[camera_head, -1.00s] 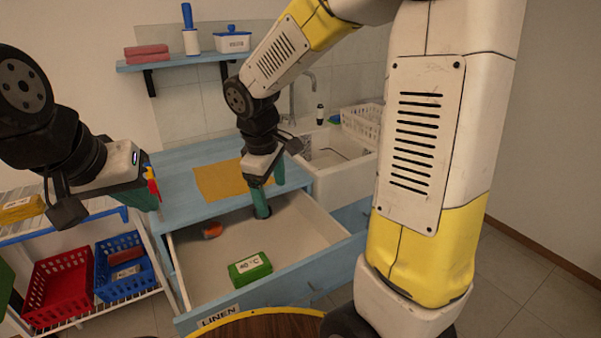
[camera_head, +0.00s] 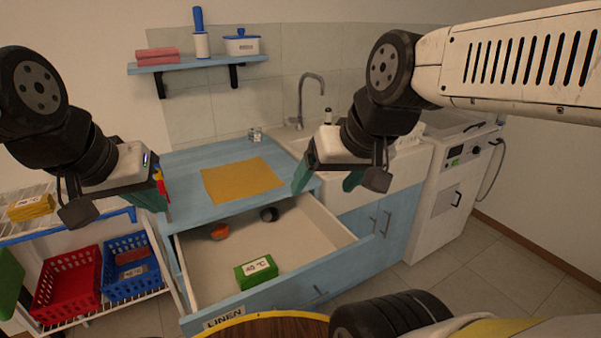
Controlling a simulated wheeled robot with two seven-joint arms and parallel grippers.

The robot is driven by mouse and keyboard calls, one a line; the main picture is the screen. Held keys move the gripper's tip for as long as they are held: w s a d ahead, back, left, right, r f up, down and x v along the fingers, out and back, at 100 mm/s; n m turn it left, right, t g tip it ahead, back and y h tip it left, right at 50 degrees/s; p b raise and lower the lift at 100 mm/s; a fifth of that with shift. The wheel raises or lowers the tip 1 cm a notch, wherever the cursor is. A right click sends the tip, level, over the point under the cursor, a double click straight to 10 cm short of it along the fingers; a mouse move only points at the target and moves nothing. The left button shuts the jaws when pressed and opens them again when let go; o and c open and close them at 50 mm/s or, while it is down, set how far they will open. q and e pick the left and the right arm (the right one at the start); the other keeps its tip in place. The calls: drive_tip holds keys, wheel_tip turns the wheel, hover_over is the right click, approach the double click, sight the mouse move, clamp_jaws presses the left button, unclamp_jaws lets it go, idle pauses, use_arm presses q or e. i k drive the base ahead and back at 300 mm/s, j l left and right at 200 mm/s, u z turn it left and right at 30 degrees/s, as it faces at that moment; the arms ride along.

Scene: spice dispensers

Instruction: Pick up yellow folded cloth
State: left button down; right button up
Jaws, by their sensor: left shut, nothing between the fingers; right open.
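A yellow folded cloth (camera_head: 31,207) with a pale label lies on the white wire rack at the far left. A flat yellow-orange cloth or mat (camera_head: 242,180) lies spread on the blue counter. My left gripper (camera_head: 152,198) is shut and empty beside the counter's left edge, to the right of the folded cloth and well apart from it. My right gripper (camera_head: 328,180) is open and empty above the right of the drawer, near the sink.
The open LINEN drawer (camera_head: 340,243) holds a green folded cloth (camera_head: 256,271), an orange round thing (camera_head: 219,232) and a dark round thing (camera_head: 269,214). Red (camera_head: 66,287) and blue (camera_head: 131,267) baskets stand on the rack's lower shelf. A round wooden top (camera_head: 270,327) is in front.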

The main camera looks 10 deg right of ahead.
sight(28, 209)
drive_tip(key=u, duration=1.45)
drive_tip(key=i+j, duration=0.15)
drive_tip(key=j, duration=0.2)
drive_tip(key=i+j, duration=0.15)
drive_tip(key=j, duration=0.25)
drive_tip(key=i+j+z, duration=0.1)
drive_tip(key=j, duration=0.25)
drive_tip(key=i+j, duration=0.15)
drive_tip(key=j, duration=0.2)
drive_tip(key=i+j, duration=0.1)
drive_tip(key=j, duration=0.3)
drive_tip(key=i+l+z, duration=0.2)
drive_tip(key=i, duration=0.6)
drive_tip(key=i+l, duration=0.1)
drive_tip(key=i, duration=0.15)
